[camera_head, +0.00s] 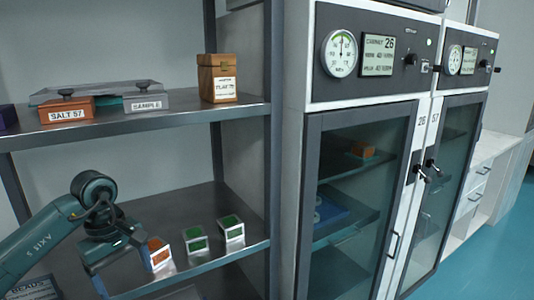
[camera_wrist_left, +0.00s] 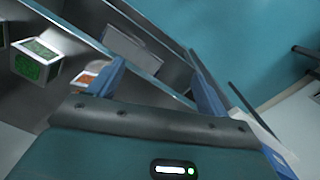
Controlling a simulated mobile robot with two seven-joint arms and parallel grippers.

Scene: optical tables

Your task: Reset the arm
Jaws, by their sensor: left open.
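My left arm comes in from the left in the head view, low over the lower metal shelf (camera_head: 190,210). Its gripper shows at the orange-topped white box (camera_head: 159,252); the fingertips are hard to make out there. In the left wrist view the two blue fingers of my left gripper (camera_wrist_left: 155,72) are spread apart with nothing held between them. The orange-topped box (camera_wrist_left: 88,79) is just beside the left finger and partly covered by it. I cannot tell whether they touch. My right gripper is not in view.
Two green-topped boxes (camera_head: 195,240) (camera_head: 231,229) stand right of the orange one. The upper shelf (camera_head: 180,115) above holds a SALT 57 box (camera_head: 66,110), a SAMPLE box (camera_head: 147,101) and a wooden box (camera_head: 217,78). A glass-doored cabinet (camera_head: 306,190) stands right of the rack.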

